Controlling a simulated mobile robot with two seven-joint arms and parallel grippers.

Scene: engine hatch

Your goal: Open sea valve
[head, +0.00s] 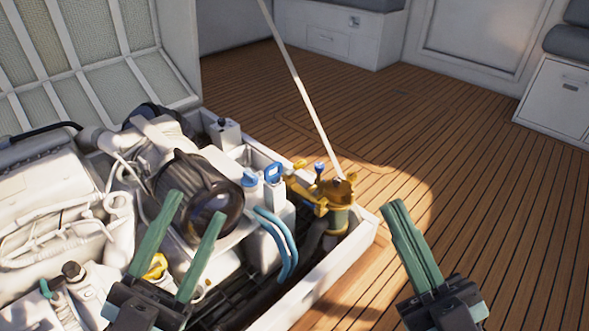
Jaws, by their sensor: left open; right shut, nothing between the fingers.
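A brass fitting (338,194) with a small blue handle (319,170) stands upright in the right corner of the open engine hatch; it looks like the sea valve. Its handle is small, so I cannot tell its exact position. My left gripper (197,207) is open and empty, over the engine to the left of the fitting. My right gripper (396,208) is shut and empty, to the right of the fitting, apart from it and over the deck.
The white engine (60,205) fills the left of the hatch. Blue hoses (283,245) and blue-topped containers (273,190) are left of the fitting. A thin pale pole (298,85) rises behind it. The wooden deck (470,150) is clear on the right.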

